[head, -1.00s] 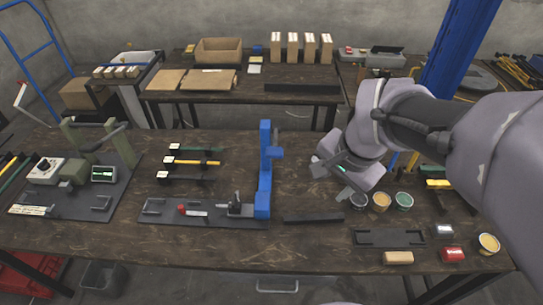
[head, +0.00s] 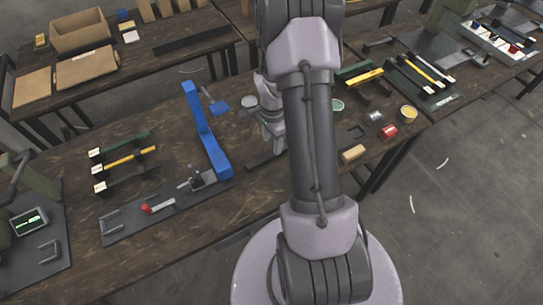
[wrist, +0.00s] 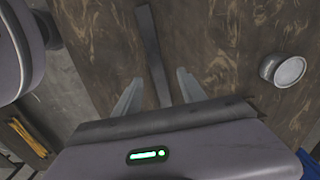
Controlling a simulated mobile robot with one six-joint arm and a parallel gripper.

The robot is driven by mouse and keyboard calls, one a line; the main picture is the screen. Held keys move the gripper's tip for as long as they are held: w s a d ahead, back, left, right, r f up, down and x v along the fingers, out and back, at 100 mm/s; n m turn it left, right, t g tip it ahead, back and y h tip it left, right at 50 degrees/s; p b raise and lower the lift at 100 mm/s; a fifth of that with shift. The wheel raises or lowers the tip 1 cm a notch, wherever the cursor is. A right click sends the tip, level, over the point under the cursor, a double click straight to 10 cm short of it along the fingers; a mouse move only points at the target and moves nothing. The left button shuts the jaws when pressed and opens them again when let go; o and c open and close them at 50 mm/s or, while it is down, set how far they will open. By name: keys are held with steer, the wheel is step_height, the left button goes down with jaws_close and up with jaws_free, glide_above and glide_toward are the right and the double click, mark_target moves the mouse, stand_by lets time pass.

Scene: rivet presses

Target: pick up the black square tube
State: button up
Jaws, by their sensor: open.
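My gripper (wrist: 158,76) is open and empty, with one finger on each side of the tube. In the head view my gripper (head: 272,138) points down just beside or over the tube, partly hidden by my arm. The exact height above the tube is hard to tell.
A grey can (wrist: 284,70) stands right in the wrist view. Another black bar (head: 190,39) lies on the rear table.

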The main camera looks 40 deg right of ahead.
mark_target(272, 153)
steer(key=f+b, duration=0.1)
steer(key=f, duration=0.4)
steer(key=shift+s+a+b, duration=0.15)
steer(key=shift+a+b, duration=0.05)
steer(key=shift+b, duration=0.2)
steer(key=shift+r, duration=0.1)
steer(key=shift+c, duration=1.1)
jaws_close()
steer(key=shift+r, duration=0.1)
